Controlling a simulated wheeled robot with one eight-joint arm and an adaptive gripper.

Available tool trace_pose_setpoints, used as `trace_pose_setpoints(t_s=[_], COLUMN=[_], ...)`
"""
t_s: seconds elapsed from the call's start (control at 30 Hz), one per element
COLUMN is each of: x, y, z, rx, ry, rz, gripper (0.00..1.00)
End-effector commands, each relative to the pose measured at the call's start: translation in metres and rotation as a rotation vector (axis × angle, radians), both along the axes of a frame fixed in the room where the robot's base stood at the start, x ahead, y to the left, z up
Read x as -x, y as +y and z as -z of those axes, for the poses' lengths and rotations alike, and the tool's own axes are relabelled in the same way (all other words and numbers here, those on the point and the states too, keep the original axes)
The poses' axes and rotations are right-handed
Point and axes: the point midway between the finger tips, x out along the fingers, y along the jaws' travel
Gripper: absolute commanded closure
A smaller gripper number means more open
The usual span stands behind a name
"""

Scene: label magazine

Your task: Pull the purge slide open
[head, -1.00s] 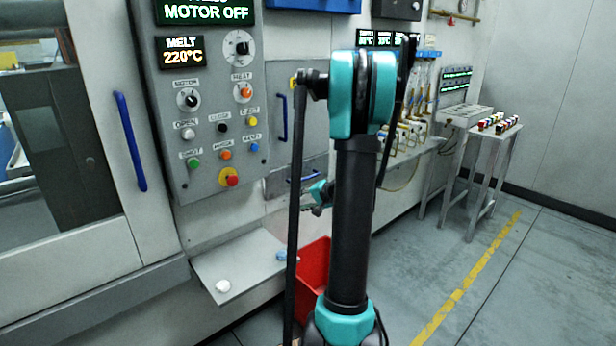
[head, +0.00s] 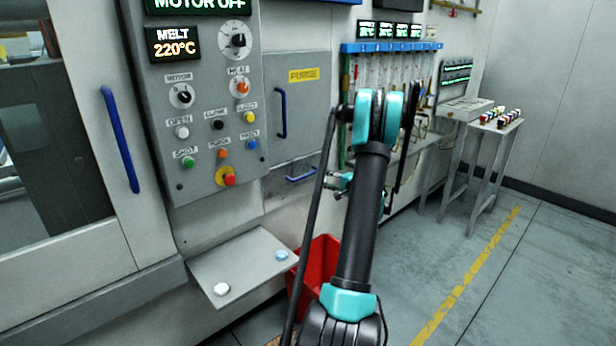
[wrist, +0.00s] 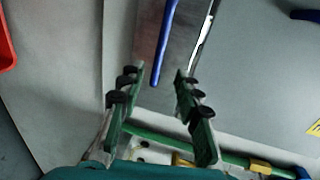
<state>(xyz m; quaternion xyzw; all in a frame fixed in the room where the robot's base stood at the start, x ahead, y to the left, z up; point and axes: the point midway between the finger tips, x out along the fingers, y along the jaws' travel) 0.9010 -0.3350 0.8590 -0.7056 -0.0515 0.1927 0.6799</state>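The purge slide (head: 277,181) is a low metal front with a blue bar handle (head: 301,178), under the door marked PURGE, and it looks closed. In the wrist view the slide (wrist: 187,30) is a shiny strip, and its blue handle (wrist: 164,45) runs down toward the space between my fingertips. My gripper (wrist: 157,76) is open and empty, with the handle's near end just beyond the tips. I see no contact. In the head view my gripper (head: 338,181) is right of the handle, partly hidden by my arm.
The PURGE door (head: 303,110) has its own blue handle (head: 281,113). A red bin (head: 318,270) stands on the floor below, beside a grey shelf (head: 240,262) with two small lumps. A green pipe (wrist: 190,150) crosses near my gripper.

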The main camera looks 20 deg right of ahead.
Motion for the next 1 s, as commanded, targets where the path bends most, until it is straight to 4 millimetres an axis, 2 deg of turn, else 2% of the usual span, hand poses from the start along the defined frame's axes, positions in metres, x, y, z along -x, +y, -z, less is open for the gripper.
trace_pose_setpoints(t_s=[0.03, 0.3, 0.5, 0.7, 1.0], x=[-0.011, -0.06, -0.09, -0.105, -0.108], y=[0.004, 0.022, 0.033, 0.038, 0.039], z=[0.003, 0.013, 0.02, 0.023, 0.024], rx=[0.001, 0.001, 0.0, 0.0, 0.0], ry=[0.0, 0.001, 0.001, 0.001, 0.001], rz=[-0.002, -0.002, -0.002, 0.0, 0.0], gripper=[0.66, 0.66, 0.66, 0.66, 0.66])
